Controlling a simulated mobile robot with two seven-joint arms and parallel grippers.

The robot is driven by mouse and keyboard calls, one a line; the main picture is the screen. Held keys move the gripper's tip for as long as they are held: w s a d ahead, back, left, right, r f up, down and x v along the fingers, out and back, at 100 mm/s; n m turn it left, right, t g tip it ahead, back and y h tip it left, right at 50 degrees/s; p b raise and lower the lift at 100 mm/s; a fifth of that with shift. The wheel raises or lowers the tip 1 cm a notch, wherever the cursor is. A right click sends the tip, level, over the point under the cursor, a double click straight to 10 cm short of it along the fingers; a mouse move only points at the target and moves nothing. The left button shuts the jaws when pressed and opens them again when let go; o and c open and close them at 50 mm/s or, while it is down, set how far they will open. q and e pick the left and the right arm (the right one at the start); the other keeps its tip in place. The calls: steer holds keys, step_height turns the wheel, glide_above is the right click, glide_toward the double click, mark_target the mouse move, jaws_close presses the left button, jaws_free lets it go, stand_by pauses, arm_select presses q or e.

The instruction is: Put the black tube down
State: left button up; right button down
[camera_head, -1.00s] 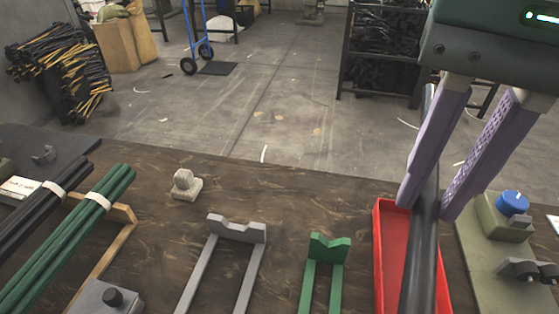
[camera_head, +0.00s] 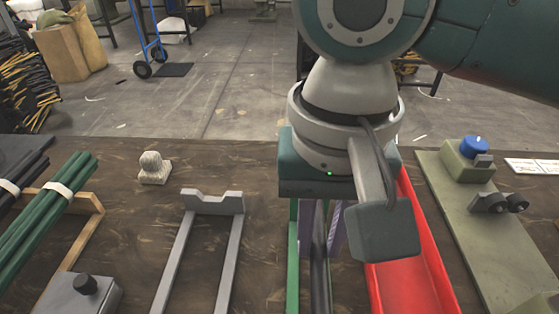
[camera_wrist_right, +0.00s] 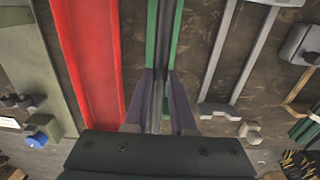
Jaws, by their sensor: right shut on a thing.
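My right gripper (camera_head: 321,235) points down over the table, shut on the black tube (camera_head: 320,285). In the head view my wrist hides most of the tube and part of the green stand (camera_head: 292,270). In the right wrist view the gripper (camera_wrist_right: 159,82) has one purple finger on each side of the tube (camera_wrist_right: 160,50). There the tube runs lengthwise between the two green rails (camera_wrist_right: 174,35) of the stand. I cannot tell whether the tube touches the stand. My left gripper is not in view.
A red tray (camera_head: 412,285) lies close to the right of the green stand. An empty grey stand (camera_head: 213,204) is to its left. An olive plate with a blue knob (camera_head: 474,146) is at the right. Green tubes (camera_head: 50,210) lie in a wooden rack at the left.

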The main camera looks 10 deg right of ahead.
mark_target(318, 246)
step_height(318, 246, down, 5)
steer(key=shift+r+b, duration=0.1)
steer(key=shift+b, duration=0.6)
steer(key=c, duration=0.8)
jaws_free()
steer(key=shift+o, duration=0.2)
steer(key=shift+r, duration=0.1)
